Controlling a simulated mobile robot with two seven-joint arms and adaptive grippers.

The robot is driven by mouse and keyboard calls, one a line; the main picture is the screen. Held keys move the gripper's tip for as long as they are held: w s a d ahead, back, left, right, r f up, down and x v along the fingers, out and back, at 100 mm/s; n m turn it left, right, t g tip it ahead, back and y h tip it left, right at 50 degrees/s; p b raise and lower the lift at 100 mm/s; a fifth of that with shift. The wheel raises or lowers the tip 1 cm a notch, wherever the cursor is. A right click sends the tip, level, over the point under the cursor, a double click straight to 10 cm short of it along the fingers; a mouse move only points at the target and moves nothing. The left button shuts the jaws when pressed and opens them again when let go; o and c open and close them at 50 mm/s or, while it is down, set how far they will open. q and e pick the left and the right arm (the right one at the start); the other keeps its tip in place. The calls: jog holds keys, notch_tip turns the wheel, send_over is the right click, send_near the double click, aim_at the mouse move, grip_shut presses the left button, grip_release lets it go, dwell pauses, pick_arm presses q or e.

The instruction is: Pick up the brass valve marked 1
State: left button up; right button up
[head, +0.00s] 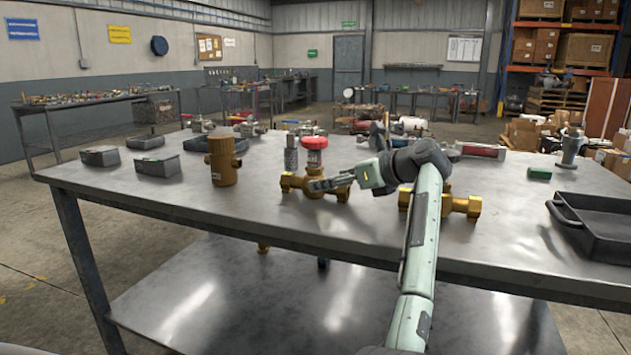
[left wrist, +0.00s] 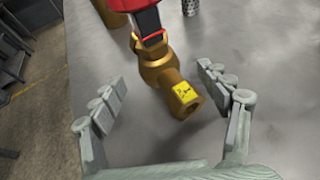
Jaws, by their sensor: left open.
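A brass valve (head: 292,183) with a red top (head: 314,143) lies on the steel table. In the left wrist view the brass valve (left wrist: 157,70) has a yellow tag (left wrist: 185,93) on its near end; the mark on it is too small to read surely. My left gripper (head: 330,184) is open and empty in front of the valve's right end. In the left wrist view the valve's end lies between the spread fingers of my left gripper (left wrist: 160,78), with gaps on both sides. A second brass valve (head: 471,206) lies to the right, partly hidden by my arm. My right gripper is out of view.
A brass cylindrical fitting (head: 222,163) stands left of the valve, and a grey cylinder (head: 291,152) stands just behind it. Grey boxes (head: 157,163) sit at the left. A black tray (head: 598,226) lies at the right edge. The front middle of the table is clear.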

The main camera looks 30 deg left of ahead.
aim_at(319, 198)
pick_arm(q)
jog(key=x, duration=0.4)
jog(key=shift+a+p, duration=0.3)
jog(key=shift+p, duration=0.05)
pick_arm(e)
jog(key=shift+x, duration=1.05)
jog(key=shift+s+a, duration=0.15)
pick_arm(q)
grip_shut()
jog(key=shift+r, duration=0.2)
